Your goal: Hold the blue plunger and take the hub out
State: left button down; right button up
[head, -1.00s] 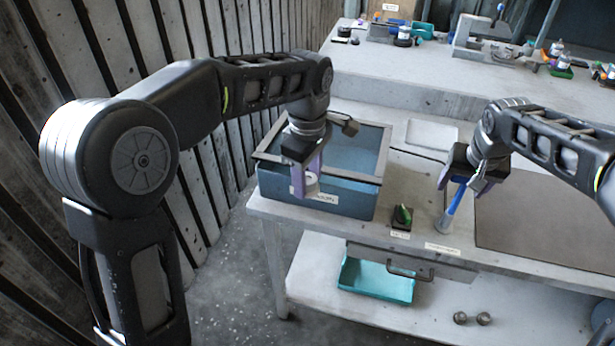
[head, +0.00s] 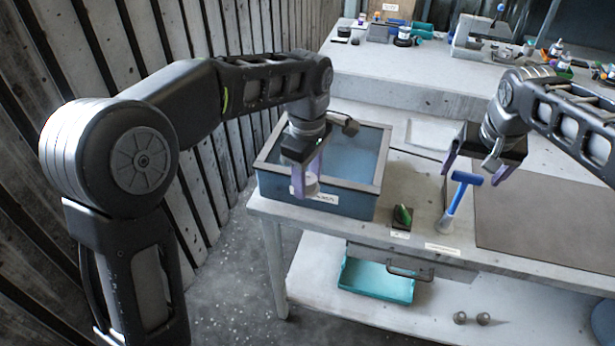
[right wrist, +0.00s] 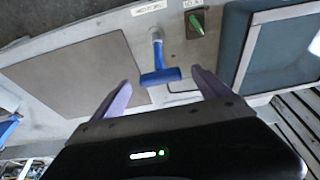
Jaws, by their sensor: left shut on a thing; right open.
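The blue plunger (head: 459,192) has a T-shaped handle and stands, slightly tilted, in a small grey holder (head: 445,223) on the bench. It also shows in the right wrist view (right wrist: 160,74). My right gripper (head: 472,172) is open and empty, its fingers spread above and around the handle without touching it; in the right wrist view (right wrist: 160,90) the handle lies between and beyond the fingertips. I cannot tell whether this part is the hub.
The open blue bin (head: 340,203) stands at the bench's left end. A green item on a dark block (head: 402,217) sits between bin and plunger. A brown mat (head: 545,225) lies to the right. Teal tray (head: 376,282) is on the lower shelf.

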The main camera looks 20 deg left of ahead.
jog(key=v, duration=0.5)
jog(key=shift+r, duration=0.1)
pick_arm(q)
jog(key=shift+s, duration=0.1)
pick_arm(e)
jog(key=shift+s, duration=0.1)
